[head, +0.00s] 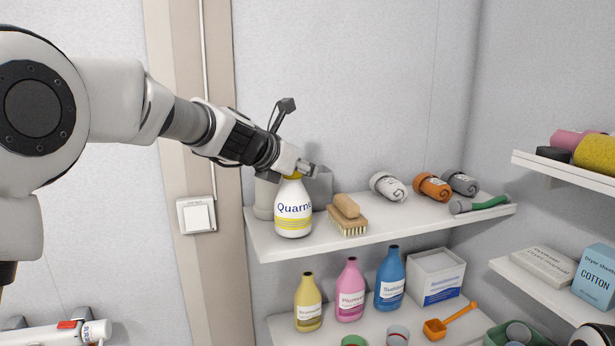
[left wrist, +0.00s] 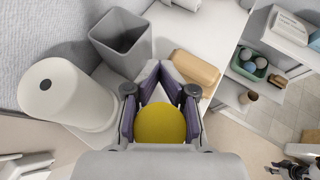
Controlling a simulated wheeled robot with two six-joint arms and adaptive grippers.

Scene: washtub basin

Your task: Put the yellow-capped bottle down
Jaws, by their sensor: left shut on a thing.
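The yellow-capped bottle (head: 293,222), white with a "Quarns" label and yellow stripes, is upright at the left part of the upper shelf (head: 390,229). Its base appears to be at the shelf surface; whether it fully rests there I cannot tell. My left gripper (head: 303,168) comes from the left and is shut on the bottle's top. In the left wrist view the yellow cap (left wrist: 160,124) sits between the two fingers. Dark parts at the lower right of that view may be my right gripper (left wrist: 292,171); its jaws are unclear.
A wooden brush (head: 347,217) lies just right of the bottle. A grey bin (left wrist: 122,42) and a white roll (left wrist: 66,94) stand close behind. Rolled towels (head: 432,187) lie farther right. Yellow (head: 308,304), pink (head: 349,292) and blue (head: 389,279) bottles stand below.

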